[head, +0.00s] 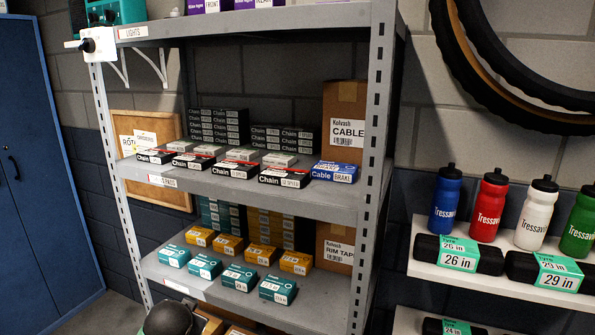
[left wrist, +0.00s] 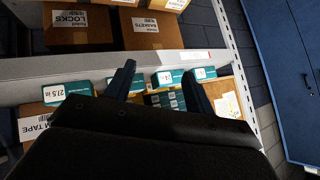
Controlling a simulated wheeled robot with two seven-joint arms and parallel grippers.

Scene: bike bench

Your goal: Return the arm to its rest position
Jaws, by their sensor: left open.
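My left gripper (left wrist: 157,78) shows in the left wrist view, with its two dark fingers apart. Nothing is held between the fingers. It is in front of a grey shelf edge (left wrist: 60,68); small teal-and-white boxes (left wrist: 170,77) show beyond the fingertips. I cannot tell whether the fingers touch anything. Neither gripper can be made out in the head view, and my right gripper is in neither view.
In the head view, a grey shelf rack (head: 240,190) holds chain boxes (head: 227,169), a blue cable box (head: 334,171) and tube boxes (head: 240,277). Bottles (head: 488,205) stand on a white shelf at right. A blue cabinet (head: 40,170) stands left.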

